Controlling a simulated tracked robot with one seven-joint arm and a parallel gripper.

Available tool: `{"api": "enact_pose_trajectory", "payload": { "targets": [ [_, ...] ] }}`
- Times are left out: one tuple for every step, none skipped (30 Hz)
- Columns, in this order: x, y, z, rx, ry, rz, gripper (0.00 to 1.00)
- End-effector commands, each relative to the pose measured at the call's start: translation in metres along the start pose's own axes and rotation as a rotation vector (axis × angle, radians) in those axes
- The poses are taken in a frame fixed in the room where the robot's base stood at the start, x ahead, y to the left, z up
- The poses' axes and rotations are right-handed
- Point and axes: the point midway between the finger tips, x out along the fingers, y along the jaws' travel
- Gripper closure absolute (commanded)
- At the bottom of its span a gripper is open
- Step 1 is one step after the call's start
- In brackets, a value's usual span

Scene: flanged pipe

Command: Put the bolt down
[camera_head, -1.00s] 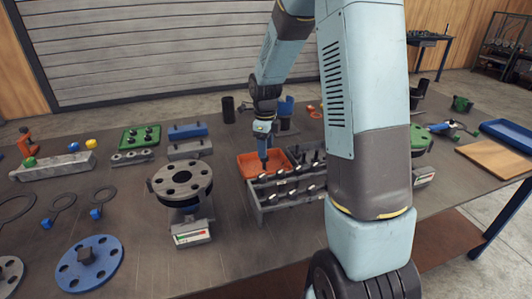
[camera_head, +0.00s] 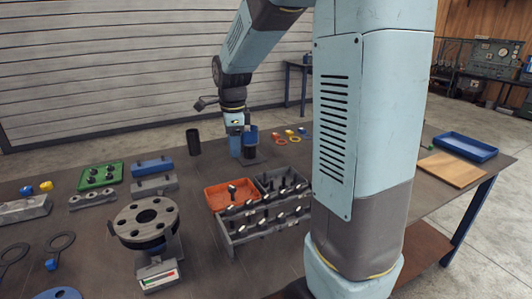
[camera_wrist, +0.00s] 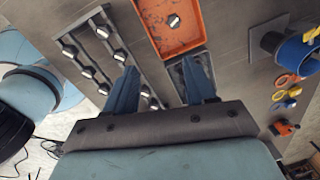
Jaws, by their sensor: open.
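A dark bolt with a pale head (camera_head: 232,189) is in the orange tray (camera_head: 214,204). The wrist view shows the same bolt (camera_wrist: 174,21) inside the orange tray (camera_wrist: 158,42), apart from my fingers. My gripper (camera_head: 235,148) is raised above and behind the tray in the head view. In the wrist view my gripper (camera_wrist: 158,66) has its two blue fingers spread, with nothing between them.
A grey rack (camera_head: 246,230) with several bolts stands in front of the tray, and a dark bin of bolts (camera_head: 282,187) is right of it. A blue cup (camera_head: 251,137) stands close behind my gripper. A flanged pipe (camera_head: 146,222) stands to the left.

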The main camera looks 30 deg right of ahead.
Motion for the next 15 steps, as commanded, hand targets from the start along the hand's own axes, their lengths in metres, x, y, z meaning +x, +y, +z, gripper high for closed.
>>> {"api": "enact_pose_trajectory", "payload": {
  "targets": [
    [-0.011, 0.01, -0.002, -0.071, -0.004, -0.021, 0.45],
    [-0.017, 0.016, -0.003, -0.12, -0.005, -0.032, 0.45],
    [-0.024, 0.023, -0.005, -0.185, -0.006, -0.047, 0.45],
    [-0.029, 0.029, -0.006, -0.233, -0.006, -0.057, 0.45],
    [-0.034, 0.035, -0.008, -0.282, -0.005, -0.069, 0.45],
    [-0.041, 0.043, -0.009, -0.346, -0.003, -0.083, 0.45],
    [-0.045, 0.049, -0.011, -0.395, -0.002, -0.095, 0.45],
    [-0.05, 0.054, -0.012, -0.443, 0.001, -0.105, 0.45],
    [-0.055, 0.063, -0.014, -0.507, 0.004, -0.119, 0.45],
    [-0.059, 0.069, -0.015, -0.557, 0.008, -0.131, 0.45],
    [-0.063, 0.075, -0.017, -0.604, 0.012, -0.142, 0.45],
    [-0.068, 0.083, -0.018, -0.668, 0.018, -0.156, 0.45],
    [-0.071, 0.089, -0.02, -0.717, 0.023, -0.167, 0.45],
    [-0.075, 0.095, -0.021, -0.765, 0.029, -0.179, 0.45],
    [-0.079, 0.103, -0.023, -0.829, 0.037, -0.193, 0.45]
  ]
}}
